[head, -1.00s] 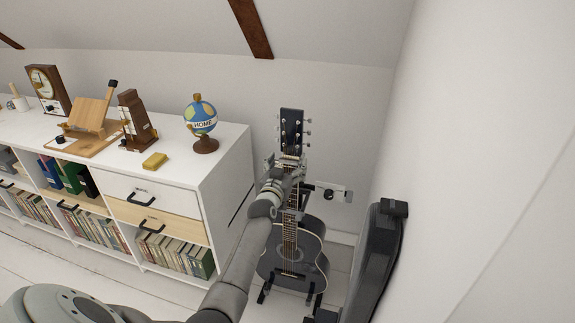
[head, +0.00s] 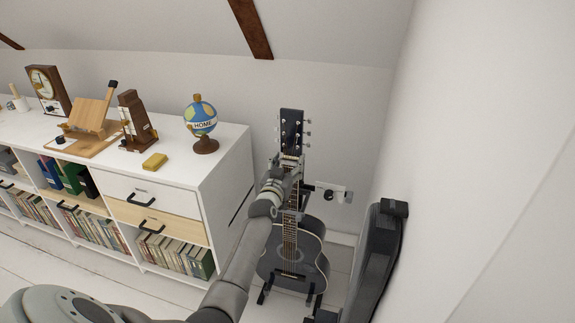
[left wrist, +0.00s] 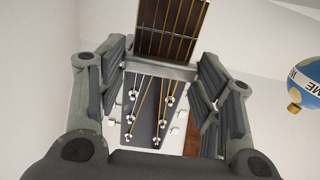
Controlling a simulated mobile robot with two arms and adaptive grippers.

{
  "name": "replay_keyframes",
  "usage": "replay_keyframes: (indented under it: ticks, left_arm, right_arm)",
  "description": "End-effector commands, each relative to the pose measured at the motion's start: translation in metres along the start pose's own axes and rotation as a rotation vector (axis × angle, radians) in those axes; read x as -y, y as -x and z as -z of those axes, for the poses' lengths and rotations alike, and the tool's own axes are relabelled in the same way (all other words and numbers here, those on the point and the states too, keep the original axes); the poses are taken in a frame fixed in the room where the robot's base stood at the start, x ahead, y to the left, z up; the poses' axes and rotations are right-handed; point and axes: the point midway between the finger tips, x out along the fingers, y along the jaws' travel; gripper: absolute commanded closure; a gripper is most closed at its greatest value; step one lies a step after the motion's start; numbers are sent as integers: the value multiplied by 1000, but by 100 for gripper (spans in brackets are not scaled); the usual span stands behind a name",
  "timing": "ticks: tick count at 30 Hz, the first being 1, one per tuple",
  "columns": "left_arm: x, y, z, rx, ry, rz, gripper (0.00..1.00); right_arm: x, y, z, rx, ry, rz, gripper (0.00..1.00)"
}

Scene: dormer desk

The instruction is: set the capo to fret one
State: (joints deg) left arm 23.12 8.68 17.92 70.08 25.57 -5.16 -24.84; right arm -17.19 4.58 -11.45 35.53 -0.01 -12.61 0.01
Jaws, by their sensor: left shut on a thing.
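The black acoustic guitar (head: 291,262) stands upright on a dark stand, its headstock (head: 291,128) at the top. My left gripper (head: 290,164) is at the top of the neck, just below the headstock. In the left wrist view the grey capo bar (left wrist: 160,70) lies across the neck between the fretboard (left wrist: 172,28) and the headstock (left wrist: 152,115). The left gripper's fingers stand on both sides of the capo, shut on it. Whether the bar presses the strings cannot be told. My right gripper is not in view.
A white cabinet (head: 226,190) stands left of the guitar, with a globe (head: 201,122) and a yellow block (head: 155,161) on top. A dark case-like object (head: 374,262) leans at the right wall. A wall socket (head: 340,194) is behind the neck.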

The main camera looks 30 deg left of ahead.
Motion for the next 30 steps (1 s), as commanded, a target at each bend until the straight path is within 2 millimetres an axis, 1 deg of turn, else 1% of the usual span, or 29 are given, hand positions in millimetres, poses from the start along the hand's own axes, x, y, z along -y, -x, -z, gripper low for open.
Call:
replay_keyframes:
  ticks: [1, 6, 15, 16, 18, 20, 21, 30]
  left_arm:
    - [0, 0, -7, 1, 0, 0, 83]
    - [0, 0, -26, 1, -1, -1, 83]
    - [0, 0, -25, 1, 0, -1, 83]
    - [0, 0, -25, 1, 0, -1, 36]
    - [0, 0, -25, 1, 0, -1, 27]
    - [0, 0, -25, 1, 0, 0, 20]
    - [0, 0, -25, 1, 0, 0, 18]
    - [0, 0, -24, 0, 0, 0, 18]
  right_arm:
    - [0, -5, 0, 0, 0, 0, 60]
    - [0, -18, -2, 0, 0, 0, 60]
    - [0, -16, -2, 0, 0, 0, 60]
    - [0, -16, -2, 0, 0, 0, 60]
    - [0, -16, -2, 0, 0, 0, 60]
    - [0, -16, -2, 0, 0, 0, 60]
    - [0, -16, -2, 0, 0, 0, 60]
    - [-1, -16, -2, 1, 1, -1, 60]
